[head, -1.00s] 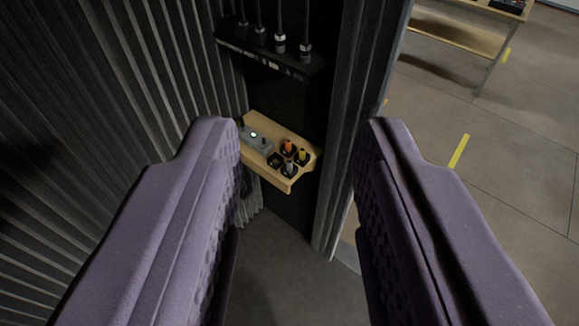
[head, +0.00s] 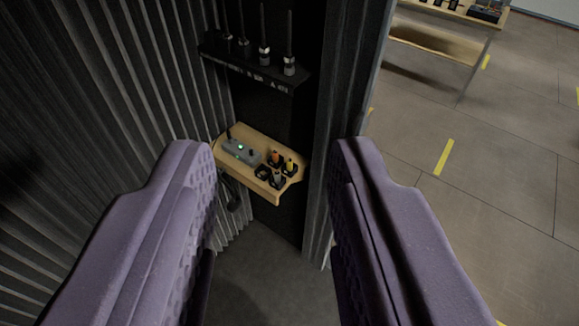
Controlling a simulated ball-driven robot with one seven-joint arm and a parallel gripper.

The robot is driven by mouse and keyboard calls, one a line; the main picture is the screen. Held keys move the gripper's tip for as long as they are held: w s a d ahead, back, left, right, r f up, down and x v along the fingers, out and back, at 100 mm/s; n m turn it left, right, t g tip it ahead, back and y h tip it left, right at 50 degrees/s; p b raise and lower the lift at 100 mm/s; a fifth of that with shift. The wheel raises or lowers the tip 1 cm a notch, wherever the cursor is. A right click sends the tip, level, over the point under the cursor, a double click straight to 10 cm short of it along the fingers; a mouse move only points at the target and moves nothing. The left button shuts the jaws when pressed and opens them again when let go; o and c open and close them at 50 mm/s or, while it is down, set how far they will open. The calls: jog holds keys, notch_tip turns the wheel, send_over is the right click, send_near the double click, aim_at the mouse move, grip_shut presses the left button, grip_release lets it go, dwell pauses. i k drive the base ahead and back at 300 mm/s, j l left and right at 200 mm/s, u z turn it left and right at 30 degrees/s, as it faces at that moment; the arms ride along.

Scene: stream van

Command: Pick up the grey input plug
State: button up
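A grey plug (head: 277,177) stands upright in a black holder at the front of a small wooden shelf (head: 238,167). An orange plug (head: 276,158) and a yellow plug (head: 290,165) stand just behind and beside it. One more black holder (head: 262,172) to its left looks empty. My gripper (head: 275,150) is open and empty. Its two purple fingers frame the shelf from in front, and the plugs are well beyond the fingertips. No printed label on the grey plug can be read.
A grey box with a green light (head: 241,150) sits on the shelf's left part. A black rack (head: 255,68) with several upright connectors is above. Ribbed dark walls (head: 345,130) flank the shelf. Open floor and a wooden table (head: 440,45) are at right.

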aim_at(277, 174)
jog(key=z, duration=3)
jog(key=u, duration=3)
jog(key=i, duration=0.35)
